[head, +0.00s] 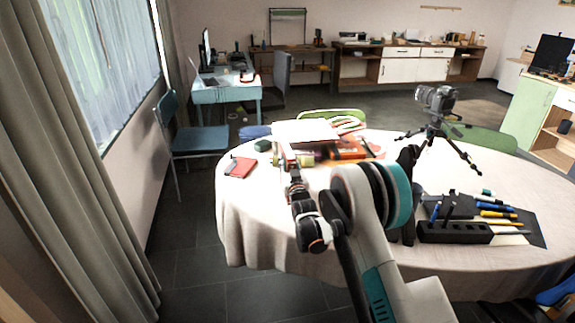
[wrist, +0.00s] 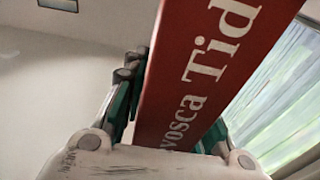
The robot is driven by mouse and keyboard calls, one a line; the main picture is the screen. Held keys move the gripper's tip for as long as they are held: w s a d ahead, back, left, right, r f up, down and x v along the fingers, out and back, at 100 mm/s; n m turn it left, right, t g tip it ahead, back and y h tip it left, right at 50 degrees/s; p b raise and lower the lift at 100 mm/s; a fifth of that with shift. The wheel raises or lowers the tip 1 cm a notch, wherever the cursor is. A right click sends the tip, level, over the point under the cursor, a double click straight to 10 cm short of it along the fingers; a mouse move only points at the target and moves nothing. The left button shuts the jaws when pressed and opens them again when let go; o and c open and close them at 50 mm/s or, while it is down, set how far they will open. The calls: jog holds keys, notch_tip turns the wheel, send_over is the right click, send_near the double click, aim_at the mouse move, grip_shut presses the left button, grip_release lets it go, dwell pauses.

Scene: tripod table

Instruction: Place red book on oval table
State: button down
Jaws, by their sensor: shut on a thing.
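The red book (wrist: 205,70) fills the middle of the wrist view, its red face with white lettering slanting up to the right. My gripper (wrist: 170,110) is shut on it, with teal-lined fingers on either side. In the head view my gripper (head: 294,178) is over the left part of the oval table (head: 245,215), which has a white cloth. A pale slab (head: 303,131) shows just beyond the gripper; I cannot tell whether it is part of the held book. My arm hides part of the table's middle.
A small red item (head: 240,167) lies on the table's left side, near a dark green object (head: 262,145). A camera on a tripod (head: 436,115) stands at the back right. A black pen holder (head: 455,232) is at the front right. A blue chair (head: 198,140) stands left.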

jog(key=c, duration=1.3)
grip_release()
jog(key=shift+r, duration=0.1)
jog(key=p+v, duration=0.3)
jog(key=v, duration=0.9)
jog(key=d+r+g+h, duration=0.2)
jog(key=d+r, duration=0.4)
jog(key=r, duration=0.6)
jog(key=s+d+r+m+g+h, duration=0.1)
jog(key=s+d+r+g, duration=0.1)
jog(key=s+d+r, duration=0.3)
jog(key=s+d+r+m+g+h, duration=0.1)
jog(key=s+d+r+g, duration=0.2)
jog(key=s, duration=0.4)
jog(key=s+d+f+g, duration=0.1)
jog(key=s+d, duration=0.2)
jog(key=s, duration=0.8)
jog(key=s+d+g+h, duration=0.1)
jog(key=s+d+g, duration=0.1)
jog(key=s, duration=0.9)
jog(key=s+d+f+m+g, duration=0.1)
jog(key=s+d, duration=0.3)
jog(key=s, duration=0.7)
jog(key=shift+s+d+f+g, duration=0.25)
jog(key=shift+s+f+g, duration=0.05)
jog(key=shift+s+g, duration=0.1)
